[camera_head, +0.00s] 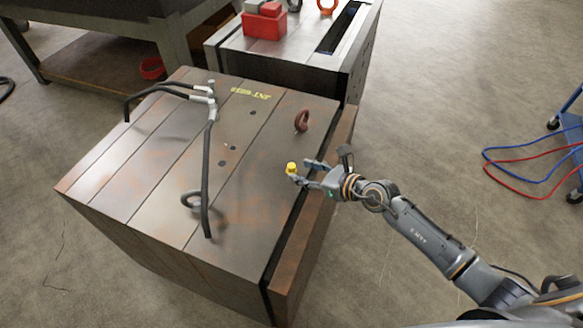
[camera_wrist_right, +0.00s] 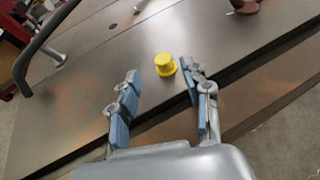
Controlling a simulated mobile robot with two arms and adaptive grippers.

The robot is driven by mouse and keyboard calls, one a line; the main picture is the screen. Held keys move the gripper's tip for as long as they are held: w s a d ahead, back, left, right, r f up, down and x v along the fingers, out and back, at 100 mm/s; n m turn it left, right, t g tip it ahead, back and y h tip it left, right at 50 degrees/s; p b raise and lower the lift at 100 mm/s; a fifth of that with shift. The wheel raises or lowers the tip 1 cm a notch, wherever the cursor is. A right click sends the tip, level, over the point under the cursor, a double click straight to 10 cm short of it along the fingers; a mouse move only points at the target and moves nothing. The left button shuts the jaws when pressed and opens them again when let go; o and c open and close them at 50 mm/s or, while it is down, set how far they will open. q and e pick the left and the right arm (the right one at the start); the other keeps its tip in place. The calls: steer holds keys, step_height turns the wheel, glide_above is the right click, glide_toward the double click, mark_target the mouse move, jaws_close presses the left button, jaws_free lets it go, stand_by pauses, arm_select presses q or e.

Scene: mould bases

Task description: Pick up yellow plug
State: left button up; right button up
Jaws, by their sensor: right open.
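The yellow plug (camera_head: 291,169) stands on the top face of the near mould base (camera_head: 250,180), close to its right edge. In the right wrist view the yellow plug (camera_wrist_right: 165,64) stands upright just beyond the fingertips, nearer the right finger. My right gripper (camera_head: 302,171) comes in from the right with its fingers apart and nothing between them. In the right wrist view the open fingers of my right gripper (camera_wrist_right: 160,78) show blue pads, low over the metal. I cannot tell whether a finger touches the plug. My left gripper is not in view.
A rusty lifting eye (camera_head: 302,121) stands on the block behind the plug. A black hose (camera_head: 207,170) with metal fittings lies to the left. A second mould base (camera_head: 290,55) with a red box (camera_head: 264,24) stands behind. A blue cart (camera_head: 572,125) is at right.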

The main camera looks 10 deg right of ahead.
mark_target(294, 167)
steer(key=x, duration=0.5)
steer(key=shift+w, duration=0.35)
steer(key=shift+d, duration=0.1)
steer(key=c, duration=0.9)
